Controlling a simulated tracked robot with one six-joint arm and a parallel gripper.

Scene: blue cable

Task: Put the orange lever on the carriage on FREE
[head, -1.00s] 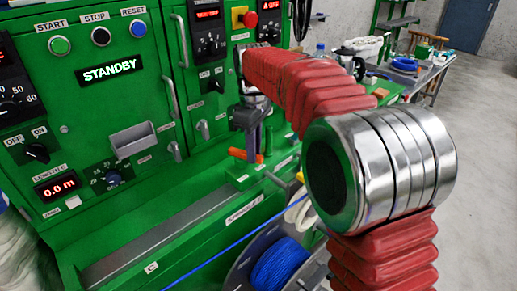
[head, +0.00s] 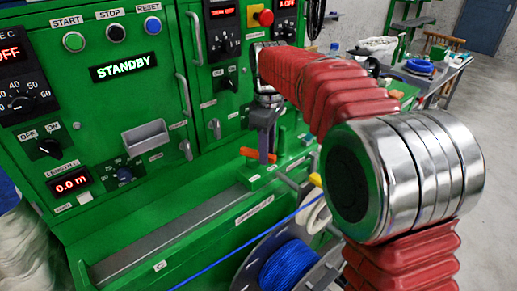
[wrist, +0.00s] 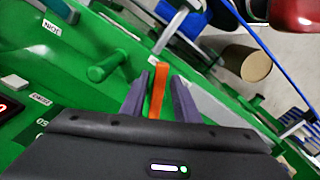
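The orange lever (head: 249,153) sits low on the front of the green machine, on the green carriage (head: 262,180). In the head view my gripper (head: 265,155) points down over the lever and covers its middle. In the wrist view the orange lever (wrist: 158,92) stands between the two grey-purple fingers of my gripper (wrist: 159,100). Green shows on both sides of the lever, so the fingers are apart and straddle it without visible grip. The small labels by the lever are too blurred to read for FREE.
A green knob (wrist: 107,66) sticks out near the lever. A blue cable (head: 245,242) runs from the blue reel (head: 288,266) along the front of the machine. A rail (head: 170,238) runs left of the carriage. A cluttered bench (head: 440,72) stands behind at right.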

